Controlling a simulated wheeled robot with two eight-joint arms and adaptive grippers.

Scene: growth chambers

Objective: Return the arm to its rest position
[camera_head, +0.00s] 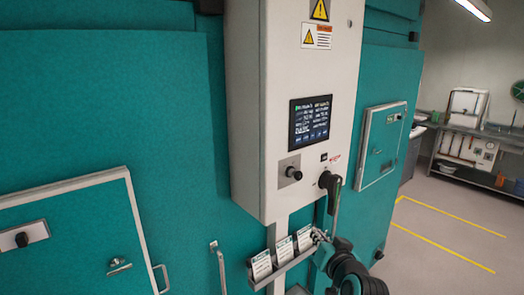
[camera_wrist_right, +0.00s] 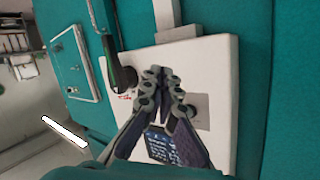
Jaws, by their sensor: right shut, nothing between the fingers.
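My right gripper (camera_head: 319,236) is in the lower middle of the head view, below the control cabinet (camera_head: 259,120) and beside the card rack. In the right wrist view my right gripper (camera_wrist_right: 160,75) has its fingers together, with nothing between them. The cabinet's white face (camera_wrist_right: 222,75) lies beyond the fingers there. A black lever handle (camera_head: 332,190) hangs at the cabinet's lower right, above the gripper. The lever handle (camera_wrist_right: 121,76) shows left of the fingertips in the wrist view, apparently apart from them. My left gripper is in neither view.
A card rack (camera_head: 294,262) holding several white cards sits below the cabinet, close to my right arm. The cabinet has a dark screen (camera_head: 310,119) and a black knob (camera_head: 294,174). Teal chamber walls (camera_head: 110,110) stand around it. Open floor (camera_head: 430,240) with yellow lines lies at right.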

